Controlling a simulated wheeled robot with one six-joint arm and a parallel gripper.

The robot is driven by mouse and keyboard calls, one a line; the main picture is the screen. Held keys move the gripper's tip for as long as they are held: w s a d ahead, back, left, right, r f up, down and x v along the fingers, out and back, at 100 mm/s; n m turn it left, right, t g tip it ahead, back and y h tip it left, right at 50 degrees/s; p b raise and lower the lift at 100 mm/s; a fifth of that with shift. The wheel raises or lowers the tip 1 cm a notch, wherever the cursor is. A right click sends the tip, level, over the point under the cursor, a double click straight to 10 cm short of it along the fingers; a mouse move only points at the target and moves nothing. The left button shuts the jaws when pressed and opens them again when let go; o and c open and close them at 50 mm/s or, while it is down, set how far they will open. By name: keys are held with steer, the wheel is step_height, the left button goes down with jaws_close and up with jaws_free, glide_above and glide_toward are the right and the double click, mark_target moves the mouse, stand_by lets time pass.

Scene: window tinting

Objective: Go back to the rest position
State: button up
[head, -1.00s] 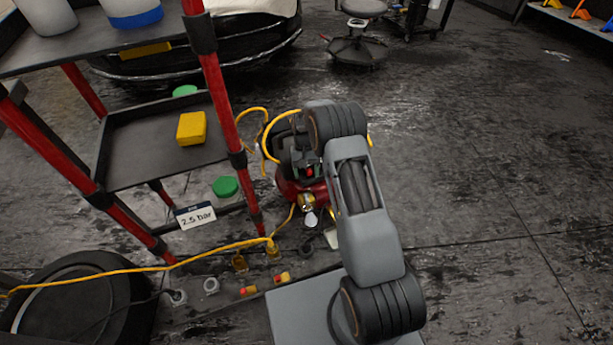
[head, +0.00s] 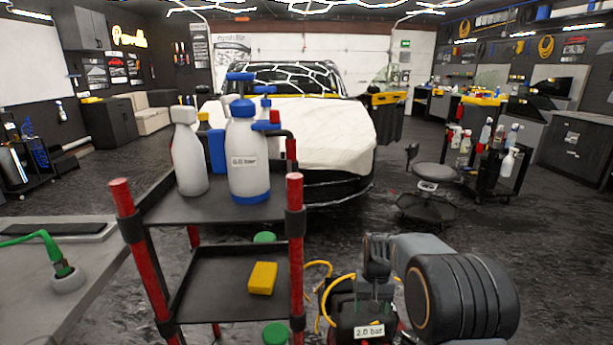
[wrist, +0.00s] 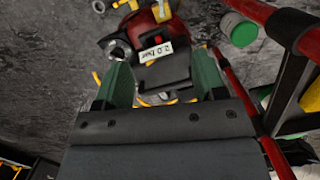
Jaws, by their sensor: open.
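My gripper (wrist: 163,78) shows in the wrist view, with its two green fingers spread apart and nothing between them. Beyond the fingers is a red and black compressor (wrist: 152,22) with a "2.0 bar" label, apparently below the gripper on the floor. In the head view my arm is folded at the lower right, beside the cart. The compressor (head: 345,312) is partly hidden there behind my arm, and I cannot clearly make out the fingertips.
A red-posted cart (head: 160,210) stands left of my arm, with spray bottles (head: 248,165) on top and a yellow block (head: 262,278) on its lower shelf. A covered car (head: 330,130), a stool (head: 435,172) and a bottle trolley (head: 490,170) stand beyond. Open floor lies between.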

steer(key=s+r+t+p, duration=0.1)
steer(key=s+r+p, duration=0.4)
steer(key=r, duration=0.5)
steer(key=s+a+r+n+t+p, duration=0.1)
steer(key=s+r+t+p, duration=0.1)
steer(key=s+r+p, duration=0.4)
steer(key=s+r+t+p, duration=0.2)
steer(key=s+r+p, duration=0.4)
steer(key=r, duration=0.8)
steer(key=s, duration=0.3)
steer(key=shift+a+r, duration=0.15)
